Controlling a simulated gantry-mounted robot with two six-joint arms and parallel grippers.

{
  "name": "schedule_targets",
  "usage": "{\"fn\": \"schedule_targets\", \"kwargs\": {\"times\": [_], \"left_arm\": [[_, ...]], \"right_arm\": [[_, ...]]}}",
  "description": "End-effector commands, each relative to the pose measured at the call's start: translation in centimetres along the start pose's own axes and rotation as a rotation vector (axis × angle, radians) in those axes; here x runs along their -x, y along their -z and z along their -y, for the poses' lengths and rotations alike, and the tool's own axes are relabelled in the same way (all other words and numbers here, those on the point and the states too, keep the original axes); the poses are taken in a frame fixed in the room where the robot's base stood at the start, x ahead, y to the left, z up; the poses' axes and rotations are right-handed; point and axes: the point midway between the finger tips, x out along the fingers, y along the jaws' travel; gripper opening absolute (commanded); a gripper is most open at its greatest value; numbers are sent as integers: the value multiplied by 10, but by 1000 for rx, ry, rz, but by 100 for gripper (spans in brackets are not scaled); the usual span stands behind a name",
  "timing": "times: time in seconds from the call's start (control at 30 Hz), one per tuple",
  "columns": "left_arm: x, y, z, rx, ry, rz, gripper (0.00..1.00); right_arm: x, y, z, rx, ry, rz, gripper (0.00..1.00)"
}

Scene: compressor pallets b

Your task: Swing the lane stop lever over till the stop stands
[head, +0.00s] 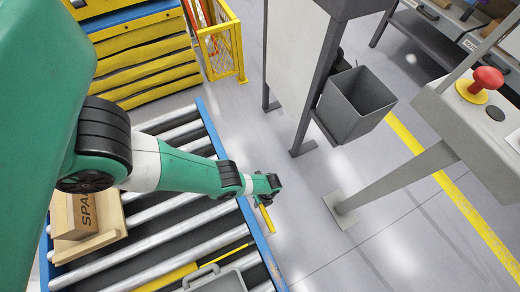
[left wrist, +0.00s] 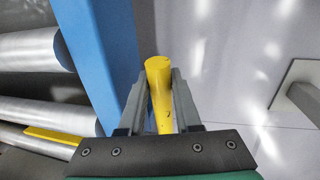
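The yellow lane stop lever (left wrist: 160,95) is a round bar beside the conveyor's blue side rail. My left gripper (left wrist: 161,88) has one finger on each side of it and appears shut on it. In the head view the lever (head: 267,219) shows just below my left gripper (head: 268,196), outside the rail. A yellow bar (head: 170,277) lies low among the rollers and may be the stop; part of it also shows in the left wrist view (left wrist: 58,141). Much of it is hidden. My right gripper is not in view.
The roller conveyor has a blue rail (head: 237,180). A cardboard box (head: 72,215) sits on a wooden board (head: 112,228) at left; a grey handled object (head: 222,281) is at the bottom. A grey bin (head: 355,105) and red button (head: 487,79) stand right, across open floor.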

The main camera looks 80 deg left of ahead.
Motion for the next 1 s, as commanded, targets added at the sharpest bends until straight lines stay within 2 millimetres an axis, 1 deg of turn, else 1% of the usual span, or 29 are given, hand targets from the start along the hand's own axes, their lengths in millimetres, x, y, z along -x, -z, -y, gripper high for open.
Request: {"fn": "schedule_targets", "kwargs": {"times": [0.03, 0.13, 0.17, 1.0], "left_arm": [[0, 0, 0, 0, -1, 0, 19], [0, 0, 0, 0, -1, 0, 1], [0, 0, 0, 0, -1, 0, 0], [0, 0, 0, 0, -1, 0, 0]], "right_arm": [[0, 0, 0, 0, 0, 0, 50], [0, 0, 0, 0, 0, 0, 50], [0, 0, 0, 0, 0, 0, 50], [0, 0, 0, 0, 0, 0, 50]]}}
